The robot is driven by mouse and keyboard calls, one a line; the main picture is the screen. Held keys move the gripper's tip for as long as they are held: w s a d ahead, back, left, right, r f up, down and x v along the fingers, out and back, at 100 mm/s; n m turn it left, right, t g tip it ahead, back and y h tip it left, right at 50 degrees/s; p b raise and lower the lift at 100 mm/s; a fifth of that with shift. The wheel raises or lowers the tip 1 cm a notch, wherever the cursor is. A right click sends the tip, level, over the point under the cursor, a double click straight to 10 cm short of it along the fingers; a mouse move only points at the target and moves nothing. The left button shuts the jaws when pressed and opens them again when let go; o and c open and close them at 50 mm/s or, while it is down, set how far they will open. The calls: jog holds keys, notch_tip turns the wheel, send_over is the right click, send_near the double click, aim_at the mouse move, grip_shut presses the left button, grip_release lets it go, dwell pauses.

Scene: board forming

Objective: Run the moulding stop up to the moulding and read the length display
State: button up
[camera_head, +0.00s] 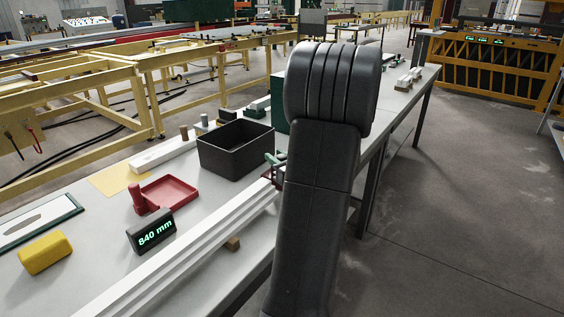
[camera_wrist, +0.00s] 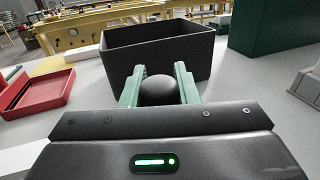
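The white moulding (camera_head: 190,250) lies lengthwise along the bench, its far end close to my arm. The length display (camera_head: 151,233) is a dark box reading "840 mm" in green. My gripper (camera_head: 276,157) is just beyond the moulding's far end, beside a dark red part (camera_head: 271,177) that may be the moulding stop; my arm hides most of it. In the wrist view, my gripper's green fingers (camera_wrist: 159,86) stand apart on either side of a dark round knob (camera_wrist: 158,90). No clear gap shows, but I cannot tell if they grip it.
A black open box (camera_head: 236,150) stands just beyond the gripper. A red tray (camera_head: 168,194), a yellow block (camera_head: 45,252) and a white piece (camera_head: 165,152) lie on the bench (camera_head: 98,215). A green block (camera_wrist: 273,30) stands at the right in the wrist view.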

aim_at(255, 185)
jog(key=shift+c, duration=0.9)
jog(key=shift+s+a+b, duration=0.35)
jog(key=shift+s+a, duration=0.45)
jog(key=shift+s, duration=0.3)
jog(key=shift+s+a+b, duration=0.3)
jog(key=shift+s+a, duration=0.5)
jog(key=shift+s, duration=0.3)
jog(key=shift+s+a, duration=0.3)
jog(key=shift+s, duration=0.1)
jog(key=shift+s+a+f+b, duration=0.1)
jog(key=shift+s+a+b, duration=0.15)
jog(key=shift+s+a, duration=0.45)
jog(key=shift+s+a+b, duration=0.2)
jog(key=shift+s+a, duration=0.25)
jog(key=shift+s, duration=0.4)
jog(key=o, duration=1)
jog(key=shift+c, duration=0.2)
jog(key=shift+s, duration=0.1)
